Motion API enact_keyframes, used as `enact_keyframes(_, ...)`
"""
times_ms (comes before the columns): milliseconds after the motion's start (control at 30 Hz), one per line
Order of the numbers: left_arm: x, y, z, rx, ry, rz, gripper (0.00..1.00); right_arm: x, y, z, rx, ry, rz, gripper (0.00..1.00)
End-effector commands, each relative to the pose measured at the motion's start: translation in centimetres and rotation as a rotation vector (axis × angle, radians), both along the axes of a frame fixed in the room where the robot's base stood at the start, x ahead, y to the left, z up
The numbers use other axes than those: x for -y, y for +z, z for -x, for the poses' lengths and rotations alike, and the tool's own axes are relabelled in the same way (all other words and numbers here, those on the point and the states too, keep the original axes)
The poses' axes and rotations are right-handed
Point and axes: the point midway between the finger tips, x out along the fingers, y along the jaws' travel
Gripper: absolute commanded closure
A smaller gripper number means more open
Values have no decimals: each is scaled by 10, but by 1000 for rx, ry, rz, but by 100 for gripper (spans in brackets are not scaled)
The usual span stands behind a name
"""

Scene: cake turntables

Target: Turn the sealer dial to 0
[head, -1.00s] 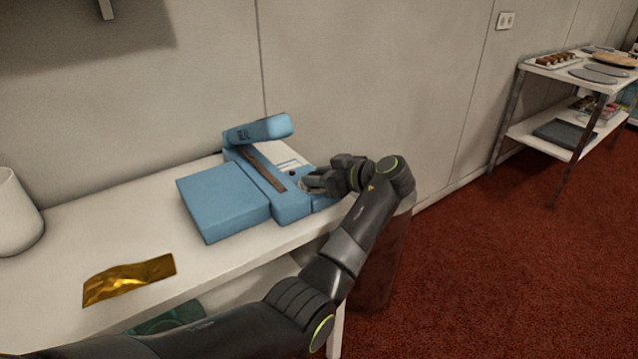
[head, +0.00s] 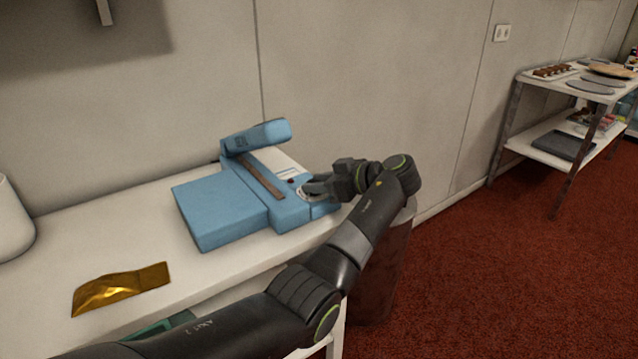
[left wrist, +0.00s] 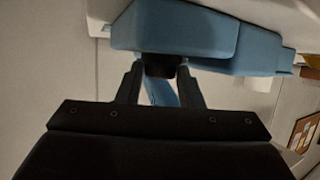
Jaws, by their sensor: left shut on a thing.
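The blue sealer (head: 262,195) stands on the white table with its arm raised. Its right end carries a pale panel and the dial area, mostly covered by my left gripper (head: 312,189). In the left wrist view the sealer's blue body (left wrist: 175,30) is close ahead. There my left gripper (left wrist: 160,85) is shut on a dark knob, the dial (left wrist: 163,66), between its two fingertips. The dial's marks and pointer cannot be read in either view. My right gripper is not in view.
A gold pouch (head: 122,287) lies on the white table (head: 60,240) at the front left. A white round container (head: 12,220) stands at the left edge. A dark cylindrical bin (head: 378,270) stands beside the table's right end. A shelf cart (head: 545,120) is farther right.

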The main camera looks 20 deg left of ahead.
Motion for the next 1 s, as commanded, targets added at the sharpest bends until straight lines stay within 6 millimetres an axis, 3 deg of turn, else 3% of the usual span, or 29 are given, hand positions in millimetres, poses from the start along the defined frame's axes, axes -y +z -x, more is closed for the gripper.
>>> enact_keyframes(133,0,-4,1,-9,2,4,89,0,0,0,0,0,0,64)
enact_keyframes(167,0,-4,1,-9,2,4,63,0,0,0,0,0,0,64)
enact_keyframes(300,0,-3,1,-7,1,2,46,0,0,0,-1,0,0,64)
enact_keyframes(667,5,1,1,-2,-1,1,46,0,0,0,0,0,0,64)
enact_keyframes(767,17,7,4,-1,-3,1,46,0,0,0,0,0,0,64)
enact_keyframes(1000,68,28,17,-2,-5,0,46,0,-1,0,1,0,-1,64)
